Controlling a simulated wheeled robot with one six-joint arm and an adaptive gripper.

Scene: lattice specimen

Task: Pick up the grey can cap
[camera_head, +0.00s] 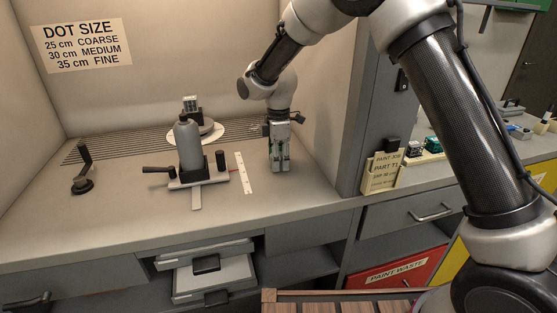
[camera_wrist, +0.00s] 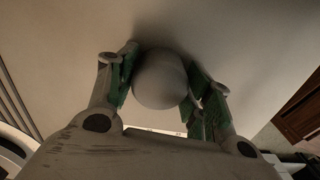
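The grey can cap (camera_wrist: 161,80) shows in the wrist view as a smooth, rounded grey piece between my fingers. My gripper (camera_wrist: 163,75) has green pads, and they lie against the cap's left and right sides. In the head view my gripper (camera_head: 280,166) points down, low over the booth floor right of the white ruler strip. There the fingers mostly hide the cap. Whether the cap still touches the floor cannot be told.
A grey spray can (camera_head: 188,146) stands upright in a dark holder on a sliding stand (camera_head: 200,181), left of my gripper. A white disc (camera_head: 211,133) lies behind it. A small dark fixture (camera_head: 83,182) stands far left. A partition (camera_head: 366,100) rises on the right.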

